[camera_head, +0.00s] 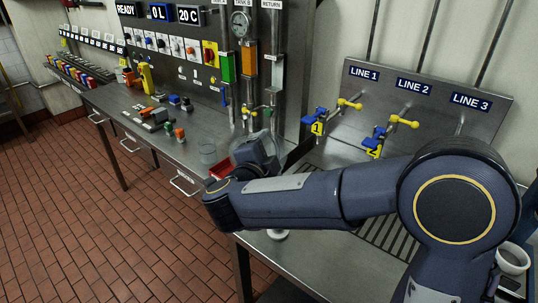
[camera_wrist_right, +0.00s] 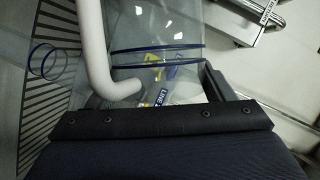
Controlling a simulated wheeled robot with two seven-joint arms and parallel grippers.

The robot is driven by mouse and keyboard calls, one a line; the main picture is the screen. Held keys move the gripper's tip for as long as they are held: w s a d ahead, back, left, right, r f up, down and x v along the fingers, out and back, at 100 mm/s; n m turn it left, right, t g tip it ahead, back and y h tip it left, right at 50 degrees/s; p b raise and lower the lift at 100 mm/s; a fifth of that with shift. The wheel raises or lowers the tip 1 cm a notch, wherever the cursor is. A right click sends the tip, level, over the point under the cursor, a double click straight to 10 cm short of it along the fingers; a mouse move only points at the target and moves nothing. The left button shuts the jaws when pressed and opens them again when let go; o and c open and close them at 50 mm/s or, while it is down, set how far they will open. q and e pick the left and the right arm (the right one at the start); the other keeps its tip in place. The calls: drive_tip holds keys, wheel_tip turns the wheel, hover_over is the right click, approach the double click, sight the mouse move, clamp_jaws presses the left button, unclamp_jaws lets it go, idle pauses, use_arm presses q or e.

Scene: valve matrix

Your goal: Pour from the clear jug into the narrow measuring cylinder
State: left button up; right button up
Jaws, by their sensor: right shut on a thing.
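The clear jug (camera_head: 241,151) is partly hidden behind my right gripper (camera_head: 262,158) in the head view. In the right wrist view the clear jug (camera_wrist_right: 155,28) fills the top middle, with blue bands and a pale curved handle. My right gripper is shut on the jug. Whether the jug is tilted is hard to tell. A narrow clear shape with blue rings (camera_wrist_right: 50,62), seemingly the measuring cylinder, shows at the left of the wrist view, apart from the jug. In the head view my arm seems to hide it. My left gripper is not in view.
A clear beaker (camera_head: 207,153) and a red tray (camera_head: 221,168) are left of the jug on the steel bench. Yellow-handled taps (camera_head: 349,103) stick out from the LINE panel (camera_head: 425,85). A slotted drain (camera_head: 385,238) lies below them. A white cup (camera_head: 513,258) is at the right.

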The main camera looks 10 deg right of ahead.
drive_tip(key=shift+s+d+r+m+t+b, duration=0.2)
drive_tip(key=shift+m+b, duration=0.45)
drive_tip(key=shift+b, duration=0.95)
drive_tip(key=shift+s+d+r+m+t+b, duration=0.15)
drive_tip(key=shift+m+t+b, duration=0.35)
drive_tip(key=shift+b, duration=1.1)
drive_tip(key=shift+s+d+m+t+b, duration=0.2)
drive_tip(key=shift+m+b, duration=0.55)
drive_tip(key=shift+b, duration=0.85)
idle(3.2)
